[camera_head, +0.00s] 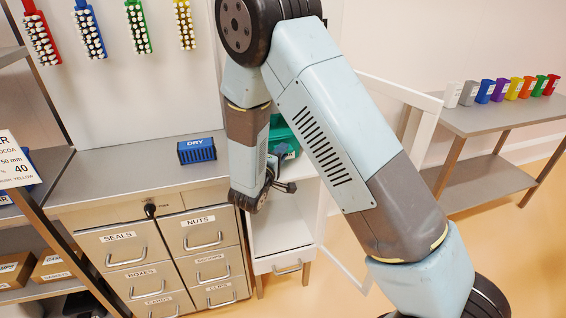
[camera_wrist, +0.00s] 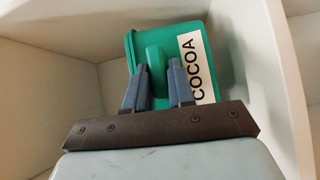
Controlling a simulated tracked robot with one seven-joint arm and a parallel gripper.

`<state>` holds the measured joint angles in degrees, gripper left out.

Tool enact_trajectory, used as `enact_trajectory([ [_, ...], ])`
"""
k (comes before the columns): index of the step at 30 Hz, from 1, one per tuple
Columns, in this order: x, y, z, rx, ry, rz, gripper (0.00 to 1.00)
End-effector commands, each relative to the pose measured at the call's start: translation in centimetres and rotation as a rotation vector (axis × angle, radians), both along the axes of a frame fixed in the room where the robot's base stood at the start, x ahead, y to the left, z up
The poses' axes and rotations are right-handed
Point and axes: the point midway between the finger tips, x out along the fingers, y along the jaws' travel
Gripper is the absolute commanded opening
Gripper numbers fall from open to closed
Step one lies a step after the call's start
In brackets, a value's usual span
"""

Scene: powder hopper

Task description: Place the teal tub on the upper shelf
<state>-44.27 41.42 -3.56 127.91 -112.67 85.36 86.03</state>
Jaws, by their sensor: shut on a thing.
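The teal tub (camera_wrist: 224,62) carries a white COCOA label and shows in the wrist view inside a pale cabinet space. My gripper (camera_wrist: 159,65) is shut on the tub's upright teal handle, with one finger on each side. In the head view the tub (camera_head: 283,135) is partly hidden behind my arm, in the white cabinet (camera_head: 283,266) right of the counter. I cannot tell whether the tub rests on a surface. The upper shelf is not clearly identifiable.
A glass-panelled door (camera_head: 420,115) stands open right of the cabinet. A blue DRY box (camera_head: 197,151) sits on the grey counter (camera_head: 110,170), above labelled drawers. Cabinet walls lie close to the tub. A side table (camera_head: 470,118) at right holds several coloured cups.

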Motion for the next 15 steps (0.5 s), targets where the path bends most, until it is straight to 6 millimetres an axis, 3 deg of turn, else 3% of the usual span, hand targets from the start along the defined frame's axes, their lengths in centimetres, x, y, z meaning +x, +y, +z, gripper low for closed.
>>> enact_trajectory([
  [5, 0.5, 0.1, -0.6, 0.001, -0.001, -0.001, 0.0],
  [15, 0.7, 0.1, -3.8, 0.0, 0.0, -0.001, 0.0],
])
